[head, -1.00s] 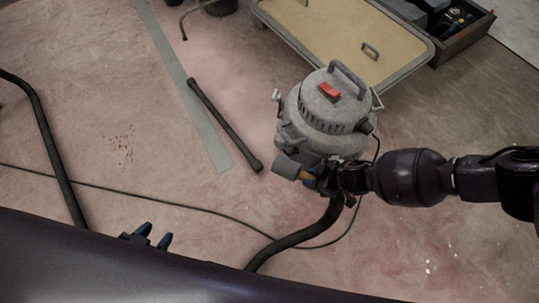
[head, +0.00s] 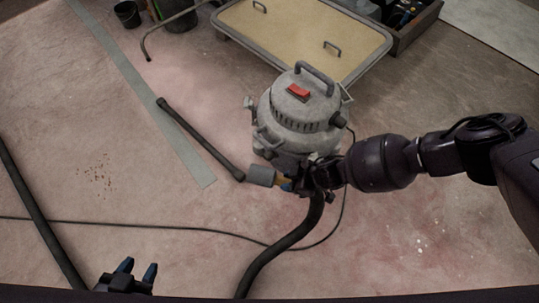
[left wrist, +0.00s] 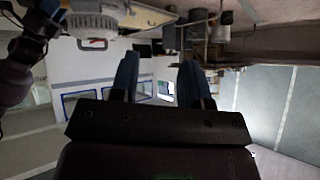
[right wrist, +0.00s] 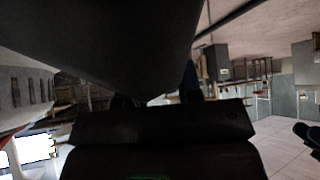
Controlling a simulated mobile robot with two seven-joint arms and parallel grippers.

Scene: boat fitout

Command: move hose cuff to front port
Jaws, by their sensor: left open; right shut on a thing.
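The grey shop vacuum (head: 300,116) stands on the floor in the middle of the head view, with a red switch on top. The black hose (head: 280,247) runs down from the gripper. The front port is not clearly seen. A large dark shape (right wrist: 110,40) fills the upper right wrist view. My left gripper (head: 138,270) is open and empty, low at the left.
A dark wand (head: 200,138) lies on the floor left of the vacuum, beside a grey strip (head: 150,105). A thin cable (head: 150,227) crosses the floor. Behind stand a tan-topped cart (head: 290,30), a toolbox (head: 408,20) and a black bucket (head: 127,14).

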